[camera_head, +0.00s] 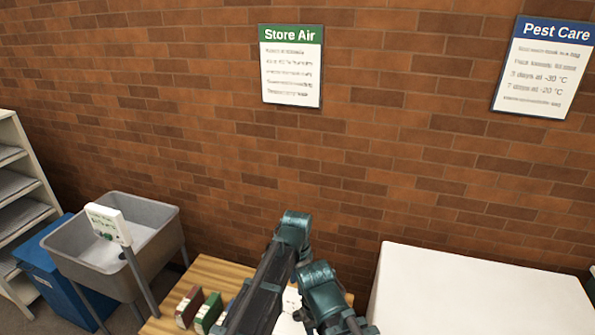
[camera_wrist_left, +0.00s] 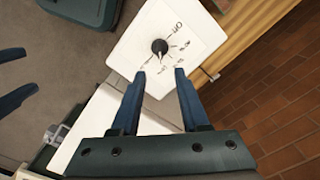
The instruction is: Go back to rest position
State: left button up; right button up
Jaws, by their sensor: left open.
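My left gripper (camera_wrist_left: 160,74) is open, with two dark blue fingers apart and nothing between them. In the left wrist view its tips lie over the near edge of a white square plate (camera_wrist_left: 135,50) with a dark round knob and printed marks. I cannot tell if the tips touch it. In the head view my teal and black arm links rise from the bottom centre, in front of a wooden table; the fingers are hard to make out there. Two similar blue fingers, likely my right gripper (camera_wrist_left: 31,70), reach in apart from the left edge of the left wrist view.
The wooden table (camera_head: 215,273) holds a red box (camera_head: 189,307) and a green box (camera_head: 209,313). A grey tub (camera_head: 75,262) on legs, blue bin (camera_head: 60,285) and shelf (camera_head: 20,190) stand left. A white table (camera_head: 470,290) stands right. A brick wall is behind.

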pick_arm(q)
jog(key=s+a+n, duration=0.6)
jog(key=a, duration=0.3)
jog(key=s+a+n, duration=0.5)
jog(key=a+n, duration=0.1)
jog(key=a, duration=0.2)
jog(key=s+d+f+m+b, duration=0.1)
jog(key=s+d+f+b, duration=0.2)
jog(key=d+f+b, duration=0.1)
jog(key=s+d+f+m+y+b, duration=0.1)
jog(key=s+d+f+m+b, duration=0.1)
jog(key=d, duration=0.5)
notch_tip(320, 180, down, 2)
jog(key=shift+s+b, duration=0.45)
jog(key=shift+b, duration=0.6)
